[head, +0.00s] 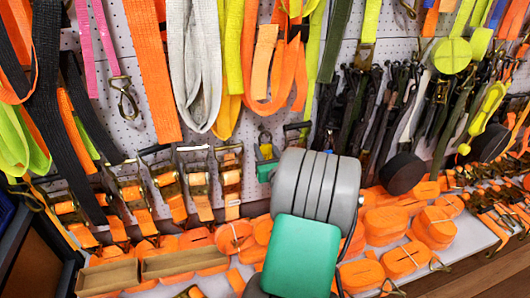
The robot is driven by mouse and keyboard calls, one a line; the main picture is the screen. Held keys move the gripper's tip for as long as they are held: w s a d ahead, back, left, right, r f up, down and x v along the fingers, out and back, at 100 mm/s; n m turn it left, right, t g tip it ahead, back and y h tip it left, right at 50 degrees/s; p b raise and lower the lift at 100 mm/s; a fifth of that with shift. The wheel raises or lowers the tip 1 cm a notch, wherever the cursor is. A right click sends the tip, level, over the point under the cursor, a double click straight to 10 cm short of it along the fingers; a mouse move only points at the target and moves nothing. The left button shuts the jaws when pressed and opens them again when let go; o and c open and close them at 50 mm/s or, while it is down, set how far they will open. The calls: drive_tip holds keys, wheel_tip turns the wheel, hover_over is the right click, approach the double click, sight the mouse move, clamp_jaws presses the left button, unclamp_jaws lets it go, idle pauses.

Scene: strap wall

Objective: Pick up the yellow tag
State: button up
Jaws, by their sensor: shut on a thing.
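I cannot single out the yellow tag for sure in the head view. A round yellow-green disc (452,55) hangs among the straps at the upper right. My arm, with a grey rounded link and a green cover, stands in the lower middle and covers part of the wall and shelf.
Orange, grey, black and yellow straps hang on a white pegboard (330,65). Ratchet buckles (230,175) line the wall below. Rolled orange straps (432,228) crowd the shelf. Two cardboard trays (108,278) sit at the lower left. A wooden floor (480,280) shows at the lower right.

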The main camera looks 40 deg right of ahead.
clamp_jaws()
drive_tip(key=shift+r, duration=0.15)
drive_tip(key=shift+r+p, duration=0.3)
wheel_tip(320, 180, up, 3)
drive_tip(key=shift+s+r+p, duration=0.1)
drive_tip(key=shift+s+p, duration=0.05)
drive_tip(key=shift+p, duration=0.95)
drive_tip(key=v, duration=1.7)
drive_tip(key=shift+s+a+f+p, duration=0.2)
drive_tip(key=shift+s+f+p, duration=0.05)
drive_tip(key=shift+s+p, duration=0.1)
drive_tip(key=shift+w, duration=0.1)
